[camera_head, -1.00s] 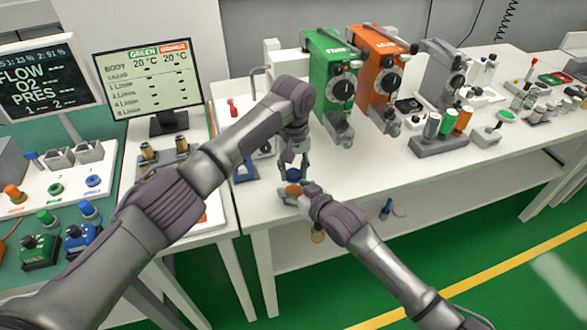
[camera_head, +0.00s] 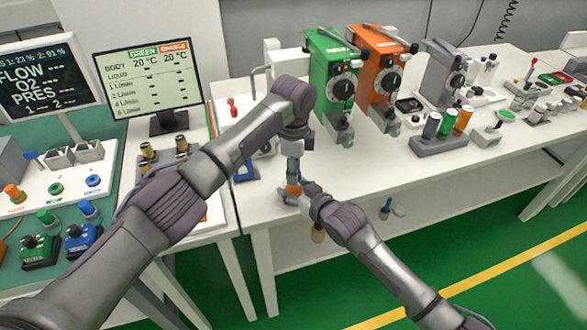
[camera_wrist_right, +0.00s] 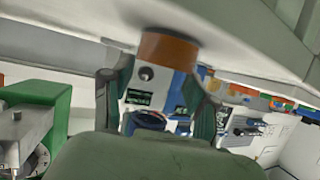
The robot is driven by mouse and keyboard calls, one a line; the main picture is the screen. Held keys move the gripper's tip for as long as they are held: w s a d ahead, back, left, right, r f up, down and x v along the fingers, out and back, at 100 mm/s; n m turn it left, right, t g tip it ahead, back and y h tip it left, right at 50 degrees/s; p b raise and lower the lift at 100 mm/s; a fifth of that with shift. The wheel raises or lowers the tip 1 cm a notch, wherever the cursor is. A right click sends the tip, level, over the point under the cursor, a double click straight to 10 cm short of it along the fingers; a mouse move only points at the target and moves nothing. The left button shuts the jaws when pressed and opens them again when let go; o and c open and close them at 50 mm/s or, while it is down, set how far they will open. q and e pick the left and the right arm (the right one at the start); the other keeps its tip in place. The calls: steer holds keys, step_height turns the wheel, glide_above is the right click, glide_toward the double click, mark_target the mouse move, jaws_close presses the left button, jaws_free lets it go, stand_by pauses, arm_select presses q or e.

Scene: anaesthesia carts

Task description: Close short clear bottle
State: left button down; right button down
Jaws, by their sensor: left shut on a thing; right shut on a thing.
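My right gripper (camera_head: 297,195) is shut on the short clear bottle just in front of the white table's front edge. In the right wrist view the bottle's see-through body (camera_wrist_right: 160,95) stands between the two dark fingers, with the background showing through it. An orange cap (camera_wrist_right: 168,50) is at its top, and it also shows small in the head view (camera_head: 293,190). My left gripper (camera_head: 294,179) points down from above and is shut at the orange cap. Its fingertips are small, and their exact contact is hard to see. Whether the cap is seated cannot be told.
Green (camera_head: 333,85) and orange (camera_head: 382,70) vaporizer units stand on the white table (camera_head: 370,165) behind the grippers. A rack of cylinders (camera_head: 445,138) is to their right. A lower shelf (camera_head: 350,235) lies under the table. The tabletop's front middle is clear.

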arm_select(q)
steer(key=c, duration=0.7)
jaws_free()
steer(key=shift+r, duration=2.3)
steer(key=shift+c, duration=0.5)
